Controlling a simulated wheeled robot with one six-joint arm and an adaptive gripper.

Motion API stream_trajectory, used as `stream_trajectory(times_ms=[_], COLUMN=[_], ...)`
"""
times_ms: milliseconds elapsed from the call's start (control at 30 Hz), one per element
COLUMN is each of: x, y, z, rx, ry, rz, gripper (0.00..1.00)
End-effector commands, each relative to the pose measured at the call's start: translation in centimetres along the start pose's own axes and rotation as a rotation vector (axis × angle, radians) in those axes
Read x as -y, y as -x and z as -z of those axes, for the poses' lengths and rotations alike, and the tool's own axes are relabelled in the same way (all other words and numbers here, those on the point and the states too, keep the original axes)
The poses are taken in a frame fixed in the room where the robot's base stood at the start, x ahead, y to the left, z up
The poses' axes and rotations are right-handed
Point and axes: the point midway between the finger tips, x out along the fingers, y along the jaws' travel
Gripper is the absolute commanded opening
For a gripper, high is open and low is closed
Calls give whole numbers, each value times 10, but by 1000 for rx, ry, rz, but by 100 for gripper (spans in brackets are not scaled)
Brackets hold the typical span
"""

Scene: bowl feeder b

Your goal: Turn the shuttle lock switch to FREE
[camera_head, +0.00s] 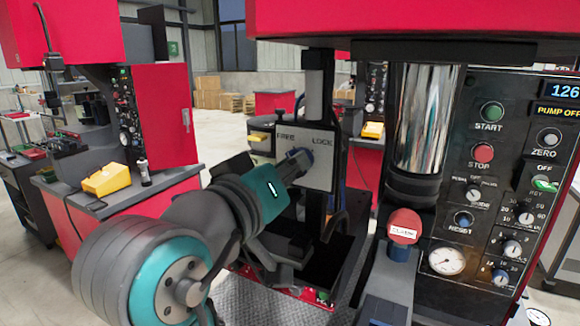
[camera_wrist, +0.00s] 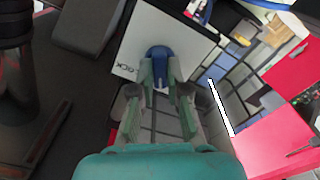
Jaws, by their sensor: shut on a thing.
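The shuttle lock switch is a blue knob (camera_head: 302,156) on a pale plate (camera_head: 319,174) with FREE at its upper left and LOCK at its upper right. In the wrist view the blue knob (camera_wrist: 158,53) sits between my two fingertips, beside the upside-down LOCK label on the plate (camera_wrist: 135,42). My gripper (camera_head: 290,168) reaches it from the lower left and is shut on it; its fingertips also show in the wrist view (camera_wrist: 160,72). My fingers partly cover the knob, so its exact pointing direction is hard to tell.
A thick metal cylinder (camera_head: 425,118) and a red-capped part (camera_head: 404,226) stand right of the plate. A control panel (camera_head: 497,170) with buttons and dials is at far right. A yellow box (camera_head: 106,179) sits on the left bench.

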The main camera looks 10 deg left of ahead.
Motion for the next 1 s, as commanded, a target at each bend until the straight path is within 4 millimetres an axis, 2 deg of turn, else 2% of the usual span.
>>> stream_trajectory(times_ms=[400, 1000], x=[1, 1], y=[0, 0], z=[0, 0], rx=[0, -1], ry=[230, 278], rz=[1, 1], gripper=[0, 0])
